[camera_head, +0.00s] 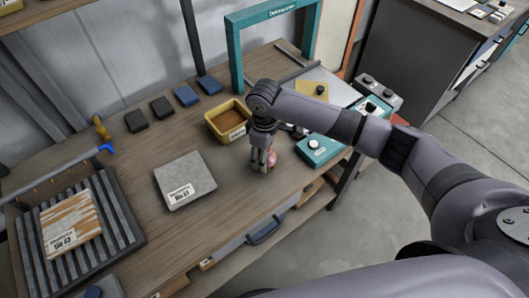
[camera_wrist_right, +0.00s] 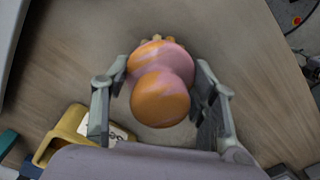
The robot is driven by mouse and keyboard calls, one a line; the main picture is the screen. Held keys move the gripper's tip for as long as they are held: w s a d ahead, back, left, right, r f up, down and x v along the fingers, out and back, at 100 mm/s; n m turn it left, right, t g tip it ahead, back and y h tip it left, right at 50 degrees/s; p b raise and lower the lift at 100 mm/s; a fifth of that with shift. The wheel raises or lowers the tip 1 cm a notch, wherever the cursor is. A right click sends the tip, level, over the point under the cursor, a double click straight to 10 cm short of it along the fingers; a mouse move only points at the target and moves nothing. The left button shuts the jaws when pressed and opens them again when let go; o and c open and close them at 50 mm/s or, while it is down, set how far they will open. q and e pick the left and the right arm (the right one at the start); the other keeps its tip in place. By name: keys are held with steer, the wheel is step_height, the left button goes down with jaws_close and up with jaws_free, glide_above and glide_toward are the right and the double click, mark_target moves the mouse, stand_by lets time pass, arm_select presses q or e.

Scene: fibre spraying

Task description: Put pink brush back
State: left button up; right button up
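The pink brush (camera_wrist_right: 160,95) shows in the right wrist view as a rounded pink and orange body with a ball-shaped knob facing the camera. In the head view only a small pink part (camera_head: 271,158) shows beside the fingers. My right gripper (camera_head: 262,165) points down low over the wooden table, near its front edge. Its two fingers (camera_wrist_right: 163,70) stand on either side of the brush, very close to it. I cannot tell whether they touch it. My left gripper is out of view.
A yellow tin (camera_head: 227,120) stands just behind and left of the right gripper. A grey slab (camera_head: 184,180) lies to the left, with a ribbed tray (camera_head: 125,215) beyond it. A teal device (camera_head: 318,150) is to the right. A teal frame (camera_head: 236,60) stands at the back.

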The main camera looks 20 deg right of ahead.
steer(key=o, duration=0.4)
steer(key=shift+o, duration=0.2)
step_height(320, 180, up, 12)
steer(key=shift+r+b, duration=0.2)
steer(key=shift+b, duration=0.8)
